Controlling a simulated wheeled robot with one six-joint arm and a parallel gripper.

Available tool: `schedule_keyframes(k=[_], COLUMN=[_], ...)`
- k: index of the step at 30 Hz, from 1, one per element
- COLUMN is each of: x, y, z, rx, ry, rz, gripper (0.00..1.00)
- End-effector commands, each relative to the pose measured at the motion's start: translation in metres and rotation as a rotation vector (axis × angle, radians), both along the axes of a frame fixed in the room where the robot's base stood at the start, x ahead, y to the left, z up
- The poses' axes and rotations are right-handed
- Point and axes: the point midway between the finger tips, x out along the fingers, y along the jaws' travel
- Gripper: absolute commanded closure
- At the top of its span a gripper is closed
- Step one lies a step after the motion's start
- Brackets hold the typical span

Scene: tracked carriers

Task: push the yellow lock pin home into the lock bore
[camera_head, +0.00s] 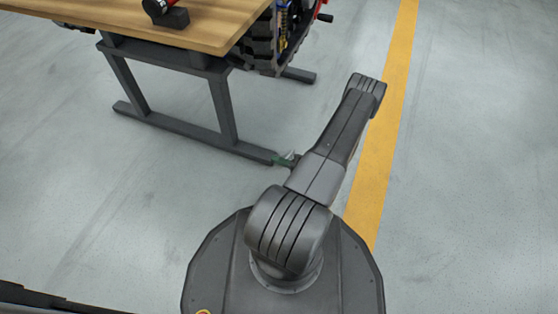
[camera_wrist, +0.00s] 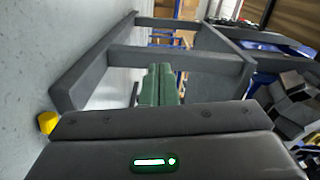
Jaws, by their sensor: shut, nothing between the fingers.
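My gripper (camera_wrist: 160,72) shows in the wrist view as green fingers pressed together, with nothing between them. In the head view its greenish tip (camera_head: 284,160) is low beside the foot of the workbench, partly hidden by my arm. A small yellow object (camera_wrist: 47,122) shows at the left in the wrist view, partly covered by my gripper's housing; I cannot tell whether it is the lock pin. I cannot make out the lock bore.
The wooden workbench (camera_head: 110,22) stands on grey steel legs (camera_head: 223,108) with floor bars. A black and red item (camera_head: 172,15) lies on its top. A yellow floor stripe (camera_head: 385,130) runs along the right. The grey floor (camera_head: 60,150) is open at the left.

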Motion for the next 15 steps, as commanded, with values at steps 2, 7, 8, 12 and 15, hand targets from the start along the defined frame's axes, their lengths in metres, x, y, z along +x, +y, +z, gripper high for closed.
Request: schedule_keyframes(k=[2, 7, 8, 12, 15], x=[0.0, -0.001, -0.002, -0.006, -0.009], y=[0.0, -0.007, -0.009, -0.022, -0.028], z=[0.0, 0.0, 0.0, 0.0, 0.0], rx=[0.0, 0.0, 0.0, -0.001, -0.001], ry=[0.0, 0.0, 0.0, -0.001, -0.001], rz=[0.0, -0.002, -0.003, -0.004, -0.002], gripper=[1.0, 1.0, 1.0, 1.0, 1.0])
